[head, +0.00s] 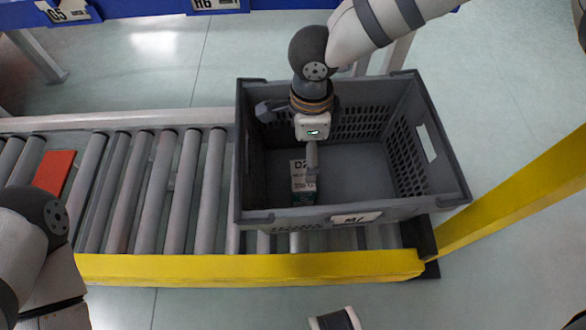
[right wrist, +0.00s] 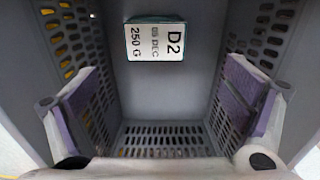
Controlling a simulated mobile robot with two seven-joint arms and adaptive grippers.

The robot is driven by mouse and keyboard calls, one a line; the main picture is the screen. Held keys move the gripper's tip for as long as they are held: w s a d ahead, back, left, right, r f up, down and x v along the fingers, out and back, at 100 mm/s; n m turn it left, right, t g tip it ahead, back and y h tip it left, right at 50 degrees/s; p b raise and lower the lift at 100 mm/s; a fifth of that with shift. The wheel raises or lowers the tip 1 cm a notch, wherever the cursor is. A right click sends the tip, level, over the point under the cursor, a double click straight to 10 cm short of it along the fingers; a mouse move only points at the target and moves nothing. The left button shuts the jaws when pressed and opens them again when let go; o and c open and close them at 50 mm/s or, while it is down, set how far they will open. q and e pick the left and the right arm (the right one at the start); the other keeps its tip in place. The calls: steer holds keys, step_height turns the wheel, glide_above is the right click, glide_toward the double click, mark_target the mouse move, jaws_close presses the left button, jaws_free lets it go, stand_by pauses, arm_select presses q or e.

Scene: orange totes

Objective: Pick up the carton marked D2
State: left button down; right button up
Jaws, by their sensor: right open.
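The carton marked D2 (head: 303,183) lies on the floor of a grey tote, near its front left corner. In the right wrist view the carton (right wrist: 155,41) shows a white label with D2 and 250 G, ahead of the fingers and apart from them. My right gripper (head: 311,165) reaches down into the tote above the carton and hides part of it. In the right wrist view my right gripper (right wrist: 160,105) has its two purple-padded fingers wide apart with nothing between them. My left arm shows at the lower left, but its gripper is not visible.
The grey tote (head: 285,216) has high perforated walls around my right gripper. It stands on a roller conveyor (head: 155,190) with a yellow front rail (head: 240,268). A yellow post (head: 520,190) rises at the right. The tote floor right of the carton is clear.

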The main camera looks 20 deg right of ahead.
mark_target(303, 175)
steer(key=shift+f, duration=0.5)
steer(key=f+b, duration=0.1)
steer(key=f, duration=0.2)
steer(key=f+b, duration=0.1)
steer(key=f, duration=0.3)
steer(key=f+b, duration=0.1)
steer(key=f, duration=0.2)
steer(key=shift+s+a+f, duration=0.25)
steer(key=shift+s+a, duration=0.1)
steer(key=shift+a, duration=0.05)
steer(key=shift+w+f, duration=0.1)
steer(key=shift+f, duration=0.2)
arm_select(q)
steer(key=x, duration=0.3)
steer(key=shift+w+f, duration=0.15)
steer(key=shift+w, duration=0.05)
arm_select(e)
steer(key=shift+r, duration=0.1)
steer(key=shift+c, duration=0.3)
steer(key=c, duration=1.4)
